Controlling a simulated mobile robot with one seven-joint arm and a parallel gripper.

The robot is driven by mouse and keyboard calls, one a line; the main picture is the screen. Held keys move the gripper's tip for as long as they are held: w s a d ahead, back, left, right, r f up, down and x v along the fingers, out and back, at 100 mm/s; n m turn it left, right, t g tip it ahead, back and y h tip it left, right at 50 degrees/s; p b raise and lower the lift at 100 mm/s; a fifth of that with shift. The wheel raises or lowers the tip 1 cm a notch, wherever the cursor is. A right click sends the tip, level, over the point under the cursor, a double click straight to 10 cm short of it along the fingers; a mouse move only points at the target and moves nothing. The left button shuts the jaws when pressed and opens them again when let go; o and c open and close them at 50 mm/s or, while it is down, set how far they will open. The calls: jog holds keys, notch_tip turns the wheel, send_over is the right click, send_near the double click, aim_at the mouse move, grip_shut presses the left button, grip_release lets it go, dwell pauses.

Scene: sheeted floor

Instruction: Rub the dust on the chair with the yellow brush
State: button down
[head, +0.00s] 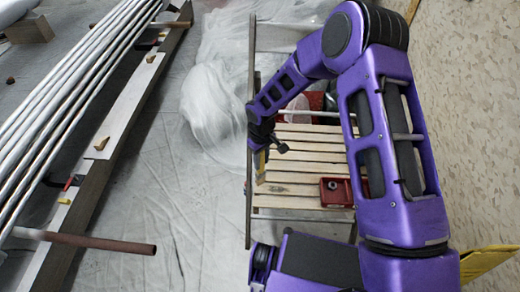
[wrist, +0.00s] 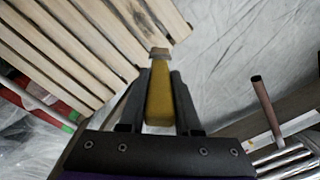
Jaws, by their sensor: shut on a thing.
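The chair (head: 310,153) has a seat of pale wooden slats and dark side rails; it also fills the upper left of the wrist view (wrist: 62,48). Dark smudges, perhaps the dust (wrist: 142,16), show on the slats at the top of the wrist view. My gripper (wrist: 161,76) is shut on the yellow brush (wrist: 158,100). The brush points away from me, its grey end near the slat ends at the seat's edge. I cannot tell whether it touches. In the head view the brush (head: 261,163) is a small yellow sliver at the chair's left side. My arm hides part of the seat.
A red box (head: 336,191) sits on the near slats. Crumpled clear plastic (head: 212,105) lies left of the chair. Long metal pipes (head: 70,100) and a brown-ended rod (head: 120,246) lie at the left. The sheeted floor (head: 165,190) between is clear.

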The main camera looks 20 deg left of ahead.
notch_tip(320, 180, up, 4)
jog(key=shift+r+p, duration=0.2)
jog(key=shift+p, duration=0.8)
jog(key=shift+d, duration=0.1)
